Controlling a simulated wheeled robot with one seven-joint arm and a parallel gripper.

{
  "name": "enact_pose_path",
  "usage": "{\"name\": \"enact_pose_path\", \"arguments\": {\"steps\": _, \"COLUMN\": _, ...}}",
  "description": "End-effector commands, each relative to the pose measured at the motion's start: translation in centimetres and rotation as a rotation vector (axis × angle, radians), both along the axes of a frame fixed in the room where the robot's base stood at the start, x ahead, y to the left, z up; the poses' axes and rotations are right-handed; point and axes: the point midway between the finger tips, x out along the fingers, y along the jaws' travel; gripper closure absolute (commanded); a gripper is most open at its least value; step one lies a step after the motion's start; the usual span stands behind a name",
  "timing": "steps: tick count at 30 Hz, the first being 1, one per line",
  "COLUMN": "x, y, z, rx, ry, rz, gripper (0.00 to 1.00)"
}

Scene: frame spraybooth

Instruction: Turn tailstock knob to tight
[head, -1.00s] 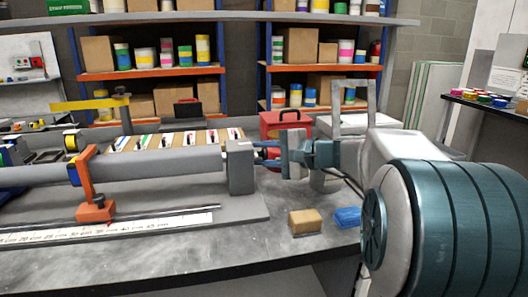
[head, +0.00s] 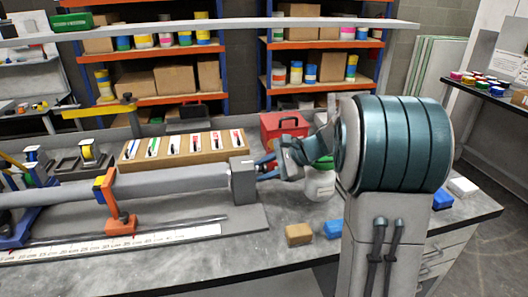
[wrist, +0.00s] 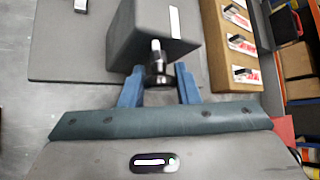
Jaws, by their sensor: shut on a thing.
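The grey tailstock block (head: 243,180) stands at the right end of a long grey tube (head: 160,183) on the bench. In the wrist view the block (wrist: 150,22) bears a white strip. The dark tailstock knob (wrist: 157,72) with a white mark sticks out from the block's face toward me. My gripper (wrist: 158,84) has its two blue fingers on either side of the knob, shut on it. In the head view my gripper (head: 268,169) reaches the block's right side, and its fingers largely hide the knob there. I cannot read a tight marking.
An orange clamp stand (head: 119,205) holds the tube. A wooden rack of brushes (head: 187,147) and a red toolbox (head: 284,125) stand behind. The front right bench top is fairly clear.

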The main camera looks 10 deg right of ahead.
Motion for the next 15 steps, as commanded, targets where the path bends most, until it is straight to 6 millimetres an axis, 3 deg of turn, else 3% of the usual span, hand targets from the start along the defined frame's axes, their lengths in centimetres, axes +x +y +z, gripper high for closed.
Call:
{"name": "enact_pose_path", "arguments": {"steps": 1, "x": 0.04, "y": -0.04, "z": 0.92, "rx": 0.0, "ry": 0.038, "rz": 0.0, "gripper": 0.94}}
{"name": "enact_pose_path", "arguments": {"steps": 15, "x": 0.02, "y": -0.08, "z": 0.73, "rx": 0.0, "ry": 0.368, "rz": -0.001, "gripper": 0.94}}
